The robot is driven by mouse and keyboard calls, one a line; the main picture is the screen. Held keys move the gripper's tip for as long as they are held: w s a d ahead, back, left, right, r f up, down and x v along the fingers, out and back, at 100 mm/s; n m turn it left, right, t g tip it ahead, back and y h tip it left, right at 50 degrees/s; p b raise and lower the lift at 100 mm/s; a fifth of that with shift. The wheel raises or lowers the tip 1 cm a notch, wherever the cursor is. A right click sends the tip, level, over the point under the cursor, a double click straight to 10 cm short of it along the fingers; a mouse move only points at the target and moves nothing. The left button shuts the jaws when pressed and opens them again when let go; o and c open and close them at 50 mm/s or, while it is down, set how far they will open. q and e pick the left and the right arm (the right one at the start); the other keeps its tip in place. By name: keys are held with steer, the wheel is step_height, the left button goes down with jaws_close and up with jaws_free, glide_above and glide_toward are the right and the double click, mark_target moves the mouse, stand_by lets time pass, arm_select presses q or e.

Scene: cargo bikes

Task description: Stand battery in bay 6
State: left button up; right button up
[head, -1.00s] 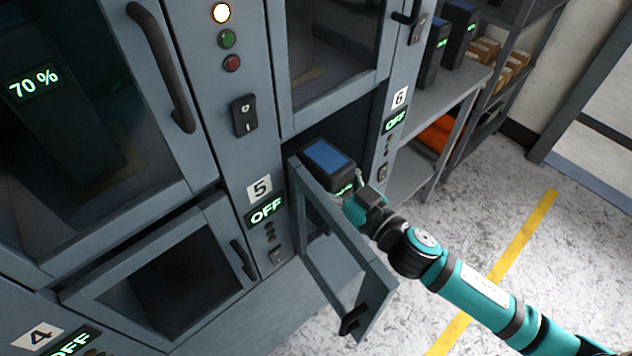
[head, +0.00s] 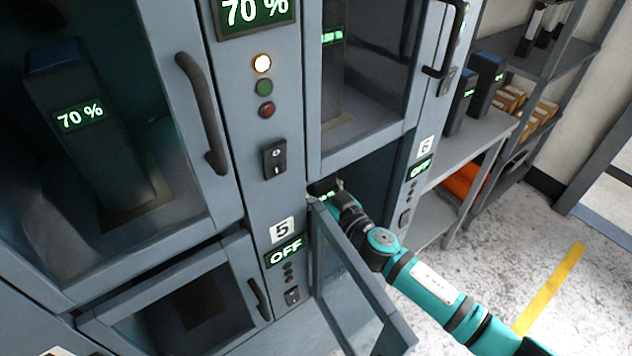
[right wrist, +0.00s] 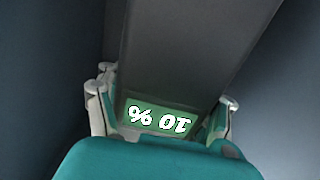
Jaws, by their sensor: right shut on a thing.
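My right gripper (head: 334,192) is shut on the dark battery (head: 321,187), at the mouth of bay 6 (head: 372,178). The right wrist view shows the battery (right wrist: 185,60) between the two fingers of my gripper (right wrist: 163,108), its green display reading 10 %, upside down in that view. Most of the battery is hidden in the head view by the cabinet, door and gripper. Whether its base touches the bay floor cannot be told. The bay 6 door (head: 350,285) is swung open on its left side. The label 6 (head: 426,146) has a green OFF display below. My left gripper is not in view.
Closed bay 5 (head: 190,300) is to the left, its display reading OFF. Above are closed glazed bays; one holds a battery (head: 85,130) reading 70 %. A shelf (head: 490,125) with batteries and boxes stands right. Floor with a yellow line (head: 550,290) is clear.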

steer(key=shift+w+f, duration=0.1)
steer(key=shift+f, duration=0.55)
steer(key=shift+b, duration=0.3)
steer(key=o, duration=1.3)
steer(key=shift+f, duration=0.4)
steer(key=shift+c, duration=0.2)
steer(key=o, duration=0.5)
steer(key=v, duration=1.2)
steer(key=shift+r+b, duration=0.2)
steer(key=shift+b, duration=0.1)
